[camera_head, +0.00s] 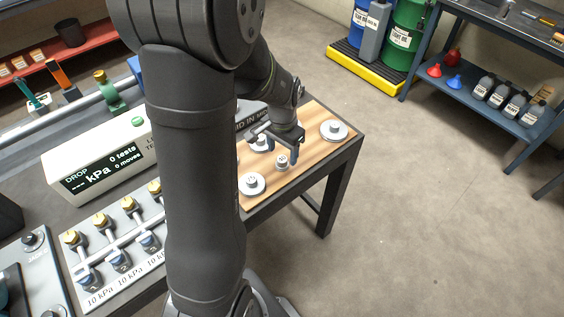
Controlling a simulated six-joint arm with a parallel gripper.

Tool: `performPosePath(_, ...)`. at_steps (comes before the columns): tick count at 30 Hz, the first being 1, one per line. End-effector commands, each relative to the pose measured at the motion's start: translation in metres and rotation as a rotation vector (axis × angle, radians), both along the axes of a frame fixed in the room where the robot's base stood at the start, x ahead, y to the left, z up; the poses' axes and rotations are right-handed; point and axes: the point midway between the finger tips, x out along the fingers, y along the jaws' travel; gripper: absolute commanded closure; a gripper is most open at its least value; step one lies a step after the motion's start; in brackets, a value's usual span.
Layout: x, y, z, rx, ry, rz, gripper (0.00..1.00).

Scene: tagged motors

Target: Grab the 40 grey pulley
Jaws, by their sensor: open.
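Several grey pulleys sit on a wooden board at the table's right end. A large one (334,131) is at the back right, another large one (252,184) at the front left, and one (259,144) is partly behind my gripper. A small pulley (282,163) stands just below my gripper. Their tags are too small to read, so I cannot tell which is the 40. My gripper (283,152) is open and empty, pointing down over the small pulley, apparently not touching it. My arm hides the board's left part.
The wooden board (309,148) ends at the table's right edge, with open floor beyond. A white box with a display (98,165) and a rack of brass-topped fittings (113,240) stand left of my arm. Drums and a shelf are farther back.

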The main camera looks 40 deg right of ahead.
Motion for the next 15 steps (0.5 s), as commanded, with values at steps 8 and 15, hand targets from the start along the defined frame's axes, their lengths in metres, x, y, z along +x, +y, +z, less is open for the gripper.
performPosePath(8,-0.001,0.002,-0.035,0.002,0.001,0.0,0.39)
performPosePath(15,-0.001,0.002,-0.036,0.001,0.0,0.0,0.39)
